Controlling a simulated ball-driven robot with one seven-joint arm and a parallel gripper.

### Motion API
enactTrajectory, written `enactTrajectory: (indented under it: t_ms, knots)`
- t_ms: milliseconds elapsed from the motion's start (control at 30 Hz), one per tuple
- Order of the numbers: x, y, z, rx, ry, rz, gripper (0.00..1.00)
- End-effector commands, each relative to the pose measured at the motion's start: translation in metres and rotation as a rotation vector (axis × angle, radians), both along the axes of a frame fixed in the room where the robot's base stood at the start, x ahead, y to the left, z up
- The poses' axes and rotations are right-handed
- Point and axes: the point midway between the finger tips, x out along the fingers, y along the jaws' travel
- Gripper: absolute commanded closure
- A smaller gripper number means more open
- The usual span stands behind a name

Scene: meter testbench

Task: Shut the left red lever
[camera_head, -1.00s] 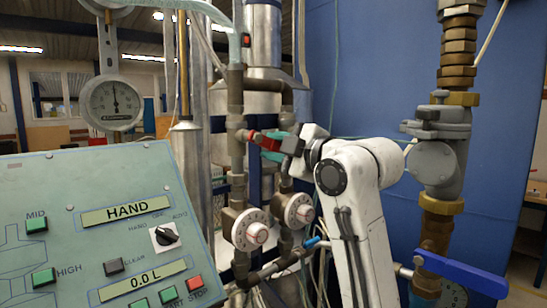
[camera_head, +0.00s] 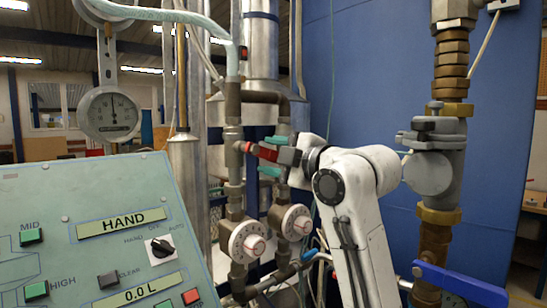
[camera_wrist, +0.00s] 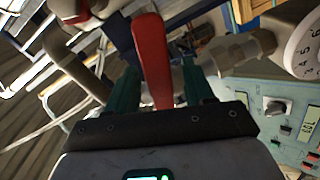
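The left red lever (camera_head: 266,153) sticks out to the right from the left vertical pipe, roughly across it and slightly tilted down. My gripper (camera_head: 271,156) is at the lever, with one teal finger above it and one below. In the wrist view the red lever (camera_wrist: 152,60) runs between the two teal fingers of my gripper (camera_wrist: 160,82). A gap shows on the right side of the lever; the left finger is very near or touching it. The fingers are apart and not closed on it. A second red lever is not clearly seen; my gripper covers part of the right pipe.
Two white round dials (camera_head: 247,240) sit on the pipes below the lever. A green control panel (camera_head: 90,250) stands at the front left, with a gauge (camera_head: 110,114) behind it. A thick brass and grey pipe (camera_head: 431,175) and a blue lever (camera_head: 460,284) stand at right.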

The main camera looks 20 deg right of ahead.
Motion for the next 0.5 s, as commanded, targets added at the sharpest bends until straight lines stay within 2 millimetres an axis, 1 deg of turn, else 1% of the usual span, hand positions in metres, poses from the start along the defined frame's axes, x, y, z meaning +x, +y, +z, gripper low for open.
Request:
enactTrajectory:
  t_ms: [267, 367, 500]
  knots:
    - [-0.003, -0.002, 0.0, 0.002, -0.001, -0.001, 0.48]
    - [-0.012, -0.005, -0.001, 0.002, -0.002, -0.002, 0.48]
    - [-0.036, -0.013, -0.002, 0.001, -0.003, -0.003, 0.48]
